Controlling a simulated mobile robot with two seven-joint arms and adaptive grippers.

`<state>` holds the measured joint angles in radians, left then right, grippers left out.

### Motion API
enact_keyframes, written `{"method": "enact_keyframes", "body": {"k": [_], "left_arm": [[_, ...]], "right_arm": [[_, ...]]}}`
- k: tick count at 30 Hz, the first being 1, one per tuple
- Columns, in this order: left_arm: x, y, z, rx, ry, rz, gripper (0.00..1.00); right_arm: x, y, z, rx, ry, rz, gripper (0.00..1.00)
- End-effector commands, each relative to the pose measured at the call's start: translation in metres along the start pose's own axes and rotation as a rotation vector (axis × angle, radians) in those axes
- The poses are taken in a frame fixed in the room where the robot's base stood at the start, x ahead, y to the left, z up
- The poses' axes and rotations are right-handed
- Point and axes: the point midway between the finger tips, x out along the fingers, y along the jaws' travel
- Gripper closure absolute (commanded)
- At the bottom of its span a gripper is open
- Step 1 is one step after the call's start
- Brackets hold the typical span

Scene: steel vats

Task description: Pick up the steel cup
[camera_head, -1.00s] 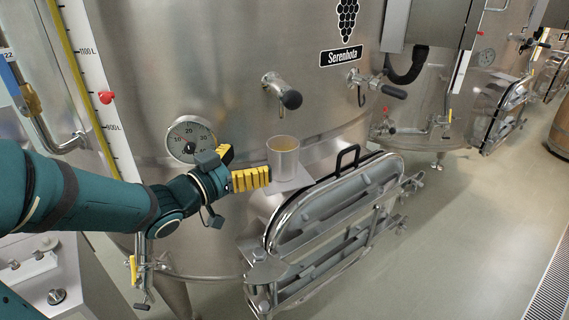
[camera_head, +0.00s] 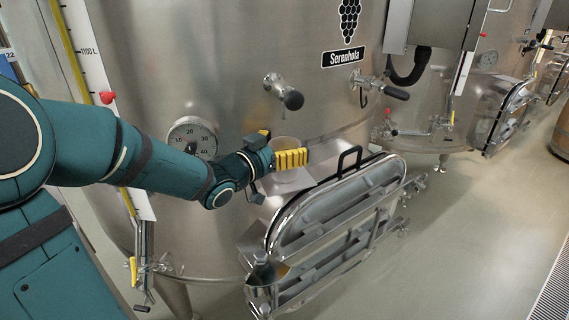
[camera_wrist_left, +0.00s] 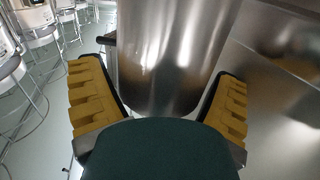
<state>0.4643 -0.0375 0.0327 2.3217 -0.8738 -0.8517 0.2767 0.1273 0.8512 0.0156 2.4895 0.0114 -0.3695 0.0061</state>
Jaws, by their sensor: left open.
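The steel cup (camera_head: 284,142) stands upright on a small steel ledge on the front of the vat, below the tap. In the head view its lower part is mostly hidden behind my left gripper (camera_head: 287,159). My left gripper is open, with its yellow-padded fingers at the cup. In the left wrist view the shiny cup (camera_wrist_left: 172,55) fills the middle, between the two spread fingers of the gripper (camera_wrist_left: 160,105). I cannot tell whether either finger touches it. My right gripper is not in view.
A tap (camera_head: 284,92) sticks out from the vat (camera_head: 240,50) above the cup. A round dial (camera_head: 192,136) is to the left. The oval hatch with its black handle (camera_head: 349,158) is close on the right. The floor (camera_head: 450,240) on the right is clear.

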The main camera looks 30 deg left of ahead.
Motion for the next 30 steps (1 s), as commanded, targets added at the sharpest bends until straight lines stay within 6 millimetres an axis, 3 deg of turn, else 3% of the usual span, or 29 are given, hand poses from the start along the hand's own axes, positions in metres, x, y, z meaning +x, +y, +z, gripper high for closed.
{"method": "enact_keyframes", "body": {"k": [3, 6, 9, 30], "left_arm": [[0.000, 0.000, 0.000, 0.000, 0.000, 0.000, 0.12], [0.000, 0.000, 0.000, 0.000, 0.000, 0.000, 0.47], [-0.001, 0.000, 0.000, 0.000, 0.000, -0.001, 0.76], [0.000, 0.000, -0.011, 0.000, 0.001, -0.001, 0.76]], "right_arm": [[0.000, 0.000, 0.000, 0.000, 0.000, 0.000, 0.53], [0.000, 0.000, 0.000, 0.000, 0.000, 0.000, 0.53], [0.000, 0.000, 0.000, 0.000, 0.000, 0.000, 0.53], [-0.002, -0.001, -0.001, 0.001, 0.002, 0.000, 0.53]]}}
